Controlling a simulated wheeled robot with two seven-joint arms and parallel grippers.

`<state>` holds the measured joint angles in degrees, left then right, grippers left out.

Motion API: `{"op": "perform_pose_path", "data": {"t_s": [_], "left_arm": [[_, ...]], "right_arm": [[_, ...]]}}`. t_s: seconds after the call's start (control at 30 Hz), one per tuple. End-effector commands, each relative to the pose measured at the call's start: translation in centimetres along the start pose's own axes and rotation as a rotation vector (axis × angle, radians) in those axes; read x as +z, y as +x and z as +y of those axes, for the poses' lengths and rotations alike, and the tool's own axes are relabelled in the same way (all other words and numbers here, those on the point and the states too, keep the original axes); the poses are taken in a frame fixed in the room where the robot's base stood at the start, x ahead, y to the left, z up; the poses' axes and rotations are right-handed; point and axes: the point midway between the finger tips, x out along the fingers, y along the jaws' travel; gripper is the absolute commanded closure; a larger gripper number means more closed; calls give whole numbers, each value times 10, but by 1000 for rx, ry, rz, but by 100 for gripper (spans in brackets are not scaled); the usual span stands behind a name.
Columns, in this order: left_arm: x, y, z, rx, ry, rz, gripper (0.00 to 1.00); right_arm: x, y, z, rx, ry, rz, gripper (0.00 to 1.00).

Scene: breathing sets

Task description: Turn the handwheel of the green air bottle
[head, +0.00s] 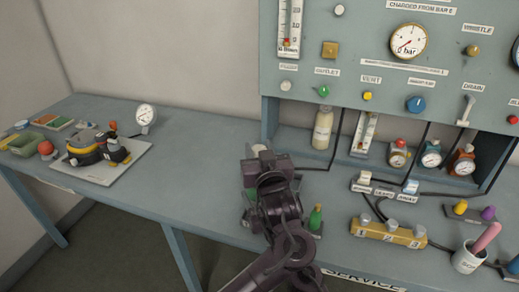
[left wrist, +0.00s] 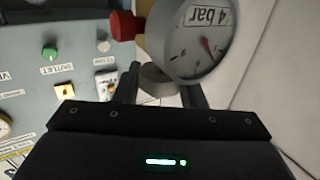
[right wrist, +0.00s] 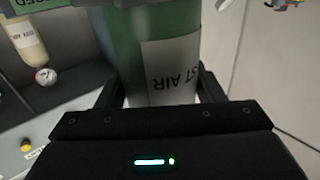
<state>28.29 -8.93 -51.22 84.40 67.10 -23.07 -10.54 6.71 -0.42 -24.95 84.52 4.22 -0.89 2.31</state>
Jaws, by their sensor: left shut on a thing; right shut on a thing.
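The green air bottle (right wrist: 130,60) fills the middle of the right wrist view, with a white label. My right gripper (right wrist: 160,95) is shut on its body, a finger on either side. My left gripper (left wrist: 160,90) is shut on a grey round part (left wrist: 158,78), which looks like the handwheel. Beyond it are the bottle's gauge (left wrist: 205,40), marked bar, and a red knob (left wrist: 122,26). In the head view my left gripper (head: 262,160) covers most of the bottle; my right gripper cannot be made out there.
The blue-grey panel (head: 362,65) with gauges and knobs stands behind on the right. A tray with a mask (head: 120,165) lies left; bench between is clear.

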Motion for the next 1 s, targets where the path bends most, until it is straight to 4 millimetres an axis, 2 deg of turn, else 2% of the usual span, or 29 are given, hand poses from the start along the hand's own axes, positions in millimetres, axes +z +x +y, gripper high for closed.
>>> {"op": "perform_pose_path", "data": {"t_s": [0.27,0.3,0.43,1.0], "left_arm": [[0,1,0,0,1,0,86],[0,0,0,0,1,0,59],[0,0,0,0,1,0,42],[0,0,0,13,0,1,41]], "right_arm": [[2,-1,-2,-4,0,-3,93],[2,-1,-2,-4,0,-3,93],[2,-1,-1,-3,1,-3,93],[2,0,-1,-1,2,-5,93]]}}
